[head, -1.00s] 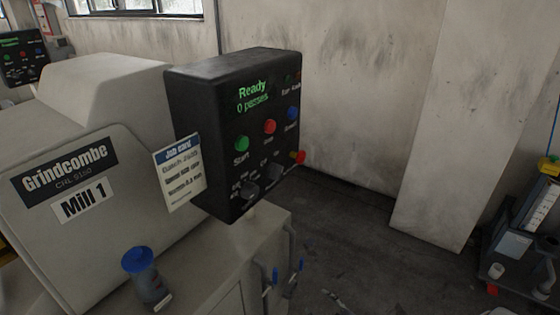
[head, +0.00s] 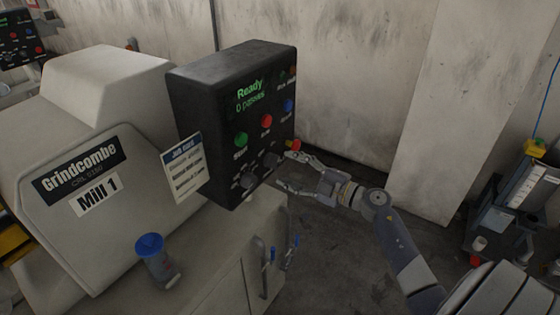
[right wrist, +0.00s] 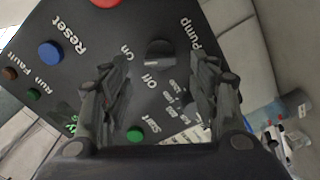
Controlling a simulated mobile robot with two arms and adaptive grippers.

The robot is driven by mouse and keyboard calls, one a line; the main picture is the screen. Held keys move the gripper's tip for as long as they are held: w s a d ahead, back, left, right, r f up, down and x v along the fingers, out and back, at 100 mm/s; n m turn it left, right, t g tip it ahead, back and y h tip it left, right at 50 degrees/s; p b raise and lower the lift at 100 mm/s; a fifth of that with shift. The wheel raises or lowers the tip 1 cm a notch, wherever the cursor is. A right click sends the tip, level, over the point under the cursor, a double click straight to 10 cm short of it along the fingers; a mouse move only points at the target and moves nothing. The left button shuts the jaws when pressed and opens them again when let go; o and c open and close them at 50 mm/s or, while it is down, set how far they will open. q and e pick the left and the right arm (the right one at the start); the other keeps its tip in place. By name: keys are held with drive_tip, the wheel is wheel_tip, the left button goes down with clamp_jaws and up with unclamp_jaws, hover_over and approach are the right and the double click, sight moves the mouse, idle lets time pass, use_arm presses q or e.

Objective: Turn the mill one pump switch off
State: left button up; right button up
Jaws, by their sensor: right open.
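The mill one control box (head: 225,135) is black, on the grey machine labelled Mill 1 (head: 95,195). Its screen reads "Ready, 0 passes". The pump switch (head: 271,160) is a dark knob low on its face, between another dark knob (head: 247,181) and a red mushroom button (head: 293,145). In the right wrist view the pump switch (right wrist: 160,52) sits beside the words Pump, On and Off. I cannot tell its setting. My right gripper (head: 287,171) is open and empty, in front of the panel. In the right wrist view its fingers (right wrist: 168,68) spread either side of the knob, apparently not touching. My left gripper is not in view.
Green Start (head: 240,139), red Stop (head: 266,121) and blue Reset (head: 288,106) buttons sit above the knobs. A job card (head: 183,168) stands by the box's left edge.

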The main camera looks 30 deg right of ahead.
sight(277, 163)
drive_tip(key=shift+p+x, duration=0.3)
drive_tip(key=shift+x, duration=1.8)
drive_tip(key=shift+c, duration=0.6)
drive_tip(key=c, duration=0.9)
